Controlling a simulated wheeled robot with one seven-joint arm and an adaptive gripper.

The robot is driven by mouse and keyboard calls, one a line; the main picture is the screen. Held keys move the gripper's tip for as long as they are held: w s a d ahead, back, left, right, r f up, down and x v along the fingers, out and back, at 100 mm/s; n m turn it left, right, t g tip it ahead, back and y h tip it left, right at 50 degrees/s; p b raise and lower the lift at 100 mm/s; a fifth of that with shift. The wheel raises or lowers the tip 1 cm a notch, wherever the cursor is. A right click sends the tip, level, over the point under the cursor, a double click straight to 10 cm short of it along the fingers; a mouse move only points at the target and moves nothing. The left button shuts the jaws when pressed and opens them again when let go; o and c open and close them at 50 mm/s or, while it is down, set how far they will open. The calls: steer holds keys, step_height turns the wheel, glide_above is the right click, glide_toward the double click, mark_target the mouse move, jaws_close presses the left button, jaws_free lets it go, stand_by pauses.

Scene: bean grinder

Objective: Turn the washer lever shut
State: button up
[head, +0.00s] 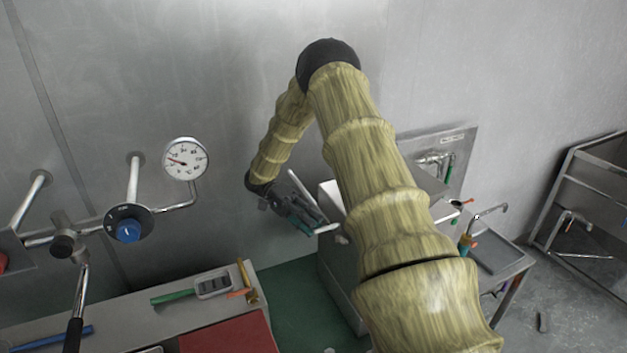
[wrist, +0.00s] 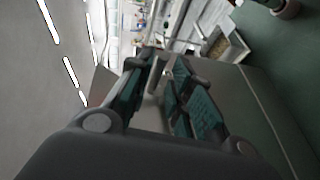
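The washer appears to be the grey box-shaped machine (head: 340,285) against the wall, partly hidden behind my arm. A short pale lever (head: 328,228) sticks out at its left side. My gripper (head: 312,226) is at the lever's left end, with its dark and teal fingers pointing down and right. In the wrist view the two teal-padded fingers (wrist: 165,66) converge, with a narrow gap between their tips. A pale bar (wrist: 156,82) shows in that gap, probably the lever. I cannot tell whether the fingers press on it.
A pressure gauge (head: 185,158) and a blue-knobbed valve (head: 128,230) are on wall pipes at left. A grey counter (head: 190,310) below holds coloured tools. A sink table (head: 500,262) with a tap stands at right. Green surface (head: 295,300) lies between counter and machine.

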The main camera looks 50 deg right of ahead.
steer(key=shift+w+d+r, duration=0.1)
steer(key=shift+w+r, duration=0.05)
steer(key=shift+w, duration=0.85)
steer(key=shift+w+d+r, duration=0.1)
steer(key=shift+w+r, duration=0.1)
steer(key=shift+w, duration=0.75)
steer(key=shift+w+r, duration=0.15)
steer(key=shift+w, duration=0.85)
steer(key=s+f, duration=0.1)
steer(key=s, duration=0.6)
steer(key=shift+a, duration=0.25)
steer(key=shift+s+f, duration=0.1)
steer(key=shift+w, duration=0.2)
